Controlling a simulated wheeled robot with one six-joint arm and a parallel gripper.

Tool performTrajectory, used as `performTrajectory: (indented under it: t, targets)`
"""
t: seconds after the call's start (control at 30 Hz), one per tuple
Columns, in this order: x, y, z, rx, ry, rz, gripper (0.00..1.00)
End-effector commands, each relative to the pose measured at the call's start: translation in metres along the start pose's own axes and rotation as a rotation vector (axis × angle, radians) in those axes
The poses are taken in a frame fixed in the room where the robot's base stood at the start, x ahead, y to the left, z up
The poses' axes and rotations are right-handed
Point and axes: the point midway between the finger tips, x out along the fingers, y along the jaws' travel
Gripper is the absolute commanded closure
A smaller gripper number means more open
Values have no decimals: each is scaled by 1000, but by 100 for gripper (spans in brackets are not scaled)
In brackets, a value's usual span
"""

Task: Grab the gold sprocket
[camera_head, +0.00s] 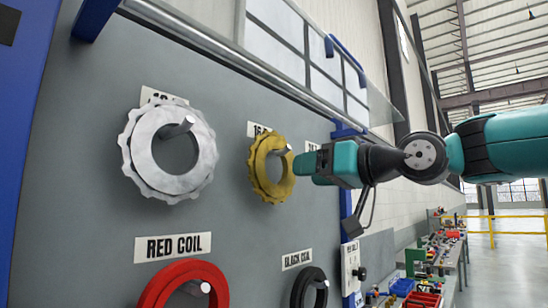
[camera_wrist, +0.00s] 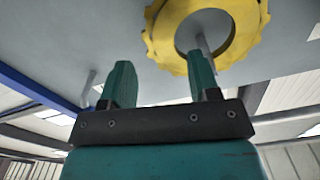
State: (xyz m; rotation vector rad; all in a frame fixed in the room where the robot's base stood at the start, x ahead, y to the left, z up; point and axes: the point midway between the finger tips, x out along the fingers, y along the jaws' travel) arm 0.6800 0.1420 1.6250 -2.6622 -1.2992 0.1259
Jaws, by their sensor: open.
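The gold sprocket (camera_head: 262,168) hangs on a metal peg (camera_head: 285,151) on the grey panel in the head view. It is a toothed yellow ring, and the peg passes through its hole. In the wrist view the sprocket (camera_wrist: 244,40) is at the top, right of centre. My gripper (camera_wrist: 162,80) is open and empty, with its two teal fingers apart. The right finger overlaps the sprocket's lower edge in that view; whether they touch I cannot tell. In the head view my gripper (camera_head: 302,166) is just right of the sprocket.
A silver sprocket (camera_head: 135,150) hangs on a peg to the left. A red coil (camera_head: 160,290) and a black coil (camera_head: 300,290) hang below. A blue rail frame (camera_head: 345,60) stands above right. A cluttered bench (camera_head: 435,255) is at the right rear.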

Motion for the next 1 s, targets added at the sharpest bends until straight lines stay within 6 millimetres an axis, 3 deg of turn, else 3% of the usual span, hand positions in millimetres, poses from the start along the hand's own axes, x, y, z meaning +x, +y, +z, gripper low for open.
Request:
performTrajectory:
  t: [0.37,0.67,0.87,1.0]
  targets:
    - [46,-4,-2,2,-4,-1,44]
    - [51,-3,2,0,-1,0,44]
    - [51,-3,1,0,-1,0,89]
    - [50,-3,0,-1,2,0,89]
